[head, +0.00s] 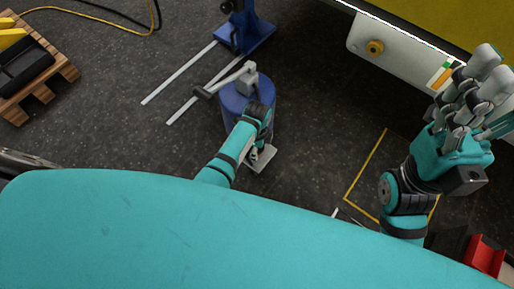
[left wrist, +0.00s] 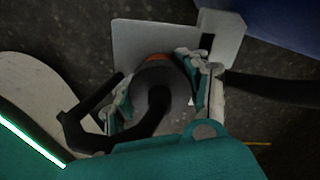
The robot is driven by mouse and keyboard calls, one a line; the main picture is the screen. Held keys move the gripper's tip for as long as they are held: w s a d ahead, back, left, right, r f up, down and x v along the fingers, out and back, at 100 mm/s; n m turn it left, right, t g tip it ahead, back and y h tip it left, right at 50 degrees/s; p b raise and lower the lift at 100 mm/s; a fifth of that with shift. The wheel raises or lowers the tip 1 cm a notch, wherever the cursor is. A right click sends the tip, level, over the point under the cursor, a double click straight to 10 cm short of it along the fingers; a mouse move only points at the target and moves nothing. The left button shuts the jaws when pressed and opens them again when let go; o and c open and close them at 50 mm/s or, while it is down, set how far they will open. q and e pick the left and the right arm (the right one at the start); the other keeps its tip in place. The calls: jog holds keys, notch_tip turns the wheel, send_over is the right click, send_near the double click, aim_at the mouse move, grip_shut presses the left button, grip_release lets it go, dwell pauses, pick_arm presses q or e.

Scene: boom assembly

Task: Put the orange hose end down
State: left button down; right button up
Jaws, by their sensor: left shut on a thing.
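The hose end (left wrist: 177,84) is a dark round piece with a strip of orange at its far rim, seen in the left wrist view. A black hose bends over its middle. My left gripper (left wrist: 158,88) is shut on it, with a finger on either side. A light grey plate (left wrist: 135,40) lies behind and below the hose end; I cannot tell whether they touch. In the head view my left gripper (head: 257,150) is beside the grey plate (head: 264,159), and the hose end is mostly hidden there. My right gripper (head: 472,85) is raised at the right, fingers spread and empty.
A blue drum (head: 235,105) with a grey top fitting stands just behind my left gripper. A blue stand (head: 245,35) is at the back. A wooden pallet (head: 60,75) is at the left, and a white and yellow machine (head: 400,45) at the right. Dark floor between is mostly clear.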

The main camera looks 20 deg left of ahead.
pick_arm(q)
jog(key=c, duration=0.6)
grip_release()
jog(key=shift+f, duration=0.1)
